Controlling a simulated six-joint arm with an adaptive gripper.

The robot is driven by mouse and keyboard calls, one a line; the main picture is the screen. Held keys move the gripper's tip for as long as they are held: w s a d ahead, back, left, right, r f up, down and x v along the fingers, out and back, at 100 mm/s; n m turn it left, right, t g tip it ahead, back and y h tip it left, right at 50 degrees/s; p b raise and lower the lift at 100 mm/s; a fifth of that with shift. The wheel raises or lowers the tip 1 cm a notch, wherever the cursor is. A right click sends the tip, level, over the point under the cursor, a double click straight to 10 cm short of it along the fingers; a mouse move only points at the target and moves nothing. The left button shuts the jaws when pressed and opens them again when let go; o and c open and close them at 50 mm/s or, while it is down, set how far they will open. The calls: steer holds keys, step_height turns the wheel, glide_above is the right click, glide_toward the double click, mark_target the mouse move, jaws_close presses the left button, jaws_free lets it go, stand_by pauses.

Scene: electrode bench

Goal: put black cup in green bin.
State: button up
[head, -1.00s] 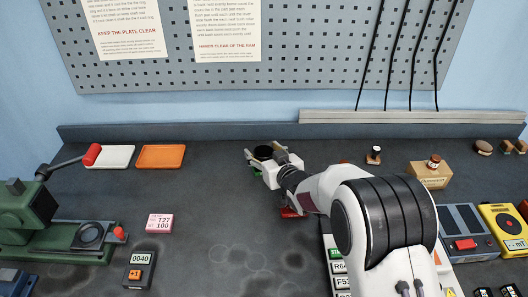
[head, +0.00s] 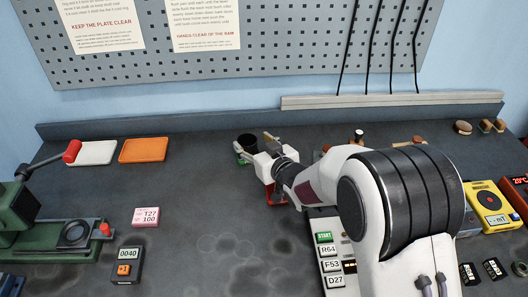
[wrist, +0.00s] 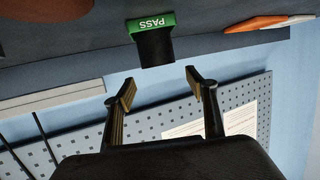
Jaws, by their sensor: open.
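A dark, round, open-topped vessel (head: 247,140) stands at the back middle of the bench. In the wrist view the dark vessel (wrist: 155,48) has a green PASS plate (wrist: 151,24) at its foot. I cannot tell whether it is the bin, and its inside is hidden. No separate black cup can be made out. My gripper (head: 253,141) is close to the vessel on the near side. In the wrist view my gripper (wrist: 159,84) is open, with nothing between its fingertips; the vessel lies beyond them.
A red item (head: 276,196) lies under my wrist. A white tray (head: 91,152) and an orange tray (head: 143,150) are at the back left. A press (head: 60,235), a pink T27 block (head: 146,217) and a 0040 counter (head: 127,264) are left. Bench is clear between the counter and labelled panel (head: 327,262).

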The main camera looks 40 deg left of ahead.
steer(key=v, duration=0.6)
steer(key=shift+d, duration=0.25)
steer(key=shift+r, duration=0.15)
stand_by(0.7)
steer(key=w+d+r+m+t+h, duration=0.1)
steer(key=w+d+r+m+h, duration=0.2)
steer(key=d, duration=0.4)
steer(key=w+d+r+t+h, duration=0.1)
steer(key=w+d+r+t, duration=0.1)
steer(key=w+d+r, duration=0.45)
steer(key=s+d+r+m+h, duration=0.2)
steer(key=d+m+h, duration=0.25)
steer(key=d, duration=1.65)
steer(key=s+d+r+m+h, duration=0.1)
steer(key=s+d+h, duration=0.1)
steer(key=s+d, duration=0.45)
steer(key=s+d+r+m+h, duration=0.1)
steer(key=s+d+m+h, duration=0.15)
steer(key=d, duration=0.65)
steer(key=s+d+f+m+g, duration=0.1)
steer(key=s+d, duration=0.3)
steer(key=s, duration=0.4)
steer(key=s+d+f+m+g, duration=0.1)
steer(key=s+d, duration=0.3)
steer(key=s, duration=0.5)
steer(key=shift+g, duration=0.7)
